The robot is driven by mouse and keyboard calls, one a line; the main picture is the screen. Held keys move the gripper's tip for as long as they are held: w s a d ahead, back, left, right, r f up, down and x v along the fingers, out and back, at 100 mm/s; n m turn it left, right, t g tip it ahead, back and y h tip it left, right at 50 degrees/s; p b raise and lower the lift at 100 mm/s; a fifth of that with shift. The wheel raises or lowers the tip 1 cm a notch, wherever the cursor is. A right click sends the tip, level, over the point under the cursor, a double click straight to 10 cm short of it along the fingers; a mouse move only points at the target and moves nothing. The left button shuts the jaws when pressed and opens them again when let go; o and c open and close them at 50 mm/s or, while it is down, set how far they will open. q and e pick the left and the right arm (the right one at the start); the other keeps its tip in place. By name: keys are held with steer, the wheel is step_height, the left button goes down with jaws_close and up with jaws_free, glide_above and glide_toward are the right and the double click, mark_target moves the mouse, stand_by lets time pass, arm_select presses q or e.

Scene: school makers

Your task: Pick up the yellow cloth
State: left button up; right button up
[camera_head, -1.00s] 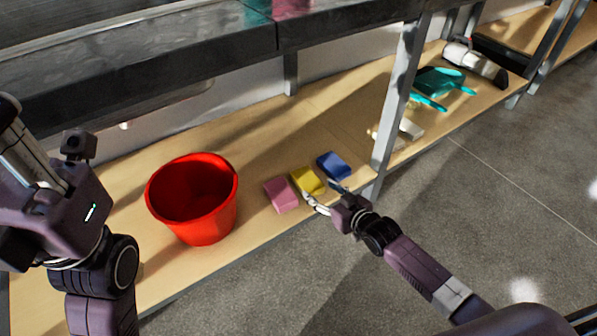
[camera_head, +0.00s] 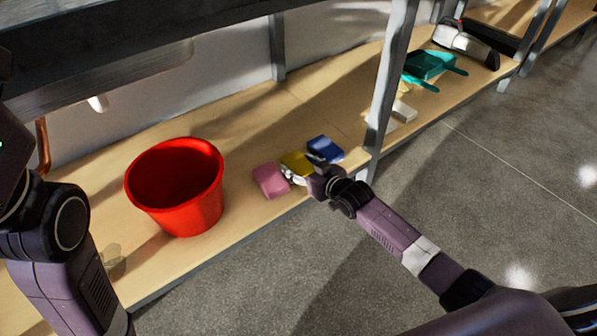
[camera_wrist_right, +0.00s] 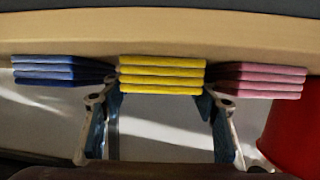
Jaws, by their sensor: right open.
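The yellow cloth (camera_head: 294,163) lies folded in a flat stack on the wooden lower shelf, between a pink cloth (camera_head: 270,180) and a blue cloth (camera_head: 325,149). My right gripper (camera_head: 301,174) is at its near side, reaching in from the front of the shelf. In the right wrist view the yellow cloth (camera_wrist_right: 162,75) shows its layered edge between the open fingertips of my right gripper (camera_wrist_right: 160,98). The fingers are apart and not closed on it. Whether they touch its sides I cannot tell. My left arm shows at the left edge, but its gripper fingers cannot be made out.
A red bucket (camera_head: 178,190) stands on the shelf left of the cloths. A grey metal post (camera_head: 386,95) rises to their right. A teal dustpan (camera_head: 430,66) lies beyond the post. The dark upper shelf (camera_head: 180,45) overhangs the back. The grey floor in front is clear.

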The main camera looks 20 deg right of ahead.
steer(key=shift+w, duration=0.15)
steer(key=c, duration=0.6)
steer(key=shift+c, duration=0.3)
